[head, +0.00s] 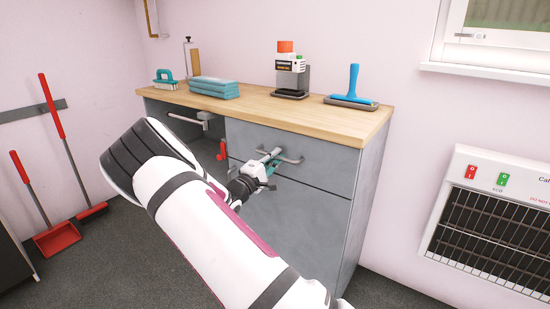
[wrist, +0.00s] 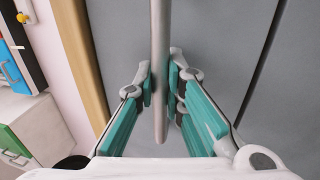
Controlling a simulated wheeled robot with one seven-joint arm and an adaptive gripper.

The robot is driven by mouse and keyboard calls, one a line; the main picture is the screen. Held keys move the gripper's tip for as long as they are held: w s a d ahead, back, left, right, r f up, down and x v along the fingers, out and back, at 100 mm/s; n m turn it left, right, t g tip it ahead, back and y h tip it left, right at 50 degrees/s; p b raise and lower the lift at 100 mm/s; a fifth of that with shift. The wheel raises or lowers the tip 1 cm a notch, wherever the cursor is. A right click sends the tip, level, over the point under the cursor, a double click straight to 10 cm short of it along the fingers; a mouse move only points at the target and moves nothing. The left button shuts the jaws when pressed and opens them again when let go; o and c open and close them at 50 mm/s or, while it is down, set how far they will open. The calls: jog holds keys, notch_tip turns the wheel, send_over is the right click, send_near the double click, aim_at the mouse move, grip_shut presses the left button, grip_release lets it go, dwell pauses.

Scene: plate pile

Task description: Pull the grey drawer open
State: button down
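The grey drawer (head: 325,156) is the top right front of the grey cabinet under the wooden worktop. Its front looks flush with the cabinet. Its metal bar handle (head: 293,160) runs across the front. My gripper (head: 271,157) is at the left part of this handle. In the wrist view, the handle (wrist: 160,40) stands as an upright bar between the two teal-padded fingers of my gripper (wrist: 161,80). The fingertips are drawn in close on both sides of the bar and appear to touch it. My arm hides part of the cabinet's lower left in the head view.
The worktop (head: 250,104) holds a teal brush, stacked blue-grey pads, an orange-topped device (head: 291,70) and a blue-handled tool (head: 352,88). A left cabinet section has its own handle (head: 186,118) and a red item. A heater (head: 490,215) hangs on the right wall.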

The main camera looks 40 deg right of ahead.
jog(key=shift+a, duration=0.1)
jog(key=r+p+v, duration=0.2)
jog(key=v, duration=1.1)
jog(key=a+r+p+v, duration=0.1)
jog(key=r+p+v, duration=0.2)
jog(key=v, duration=0.9)
jog(key=shift+s+a, duration=0.3)
jog(key=shift+f, duration=0.1)
jog(key=c, duration=1.7)
grip_release()
jog(key=shift+o, duration=0.2)
jog(key=v, duration=1.2)
